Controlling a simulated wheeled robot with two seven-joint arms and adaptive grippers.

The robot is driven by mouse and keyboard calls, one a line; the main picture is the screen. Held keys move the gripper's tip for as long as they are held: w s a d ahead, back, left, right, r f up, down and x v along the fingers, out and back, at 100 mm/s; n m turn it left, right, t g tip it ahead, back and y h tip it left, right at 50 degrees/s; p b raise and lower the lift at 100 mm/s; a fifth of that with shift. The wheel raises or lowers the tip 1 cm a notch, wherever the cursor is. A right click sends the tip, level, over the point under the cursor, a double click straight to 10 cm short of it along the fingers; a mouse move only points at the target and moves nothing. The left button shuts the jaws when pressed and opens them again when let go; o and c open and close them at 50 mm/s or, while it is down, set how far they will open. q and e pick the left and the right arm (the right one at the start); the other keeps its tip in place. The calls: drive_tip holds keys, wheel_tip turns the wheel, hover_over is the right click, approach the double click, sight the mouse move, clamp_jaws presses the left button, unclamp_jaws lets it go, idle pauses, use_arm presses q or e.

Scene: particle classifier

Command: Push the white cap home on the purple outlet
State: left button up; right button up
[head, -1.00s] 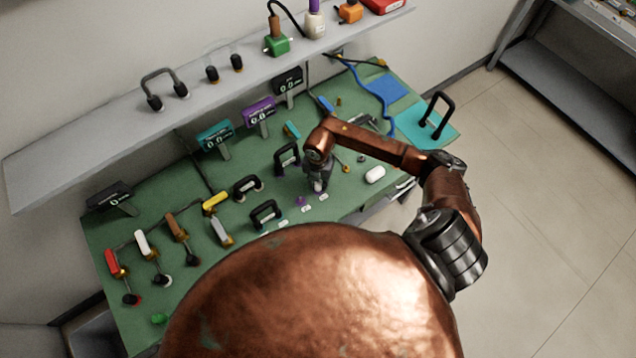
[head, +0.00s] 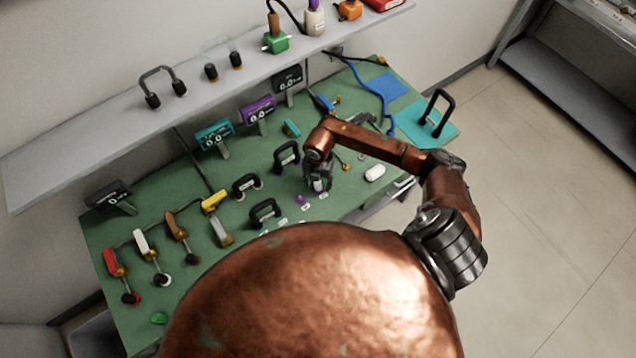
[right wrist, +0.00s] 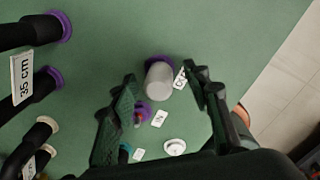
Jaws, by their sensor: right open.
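In the right wrist view a pale grey-white cylindrical cap (right wrist: 158,82) stands at the purple outlet (right wrist: 158,60), whose purple rim shows behind it. Whether the cap is fully seated cannot be told. A tag reading like "OUT" (right wrist: 181,78) lies beside it. My right gripper (head: 318,184) is open over this spot, pointing down. In the wrist view its fingers are on either side of the cap, with gaps between. In the head view the gripper mostly hides the cap and outlet. My left gripper is not in view.
Another purple fitting (right wrist: 142,115) and a white disc (right wrist: 175,147) lie near the fingers. Black handles with purple or white ends (right wrist: 45,85) stand at the left. A white rounded piece (head: 375,173) lies right of the gripper. A shelf (head: 200,100) overhangs the green bench (head: 150,200).

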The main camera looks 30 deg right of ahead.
wheel_tip(320, 180, up, 12)
idle(0.5)
idle(0.4)
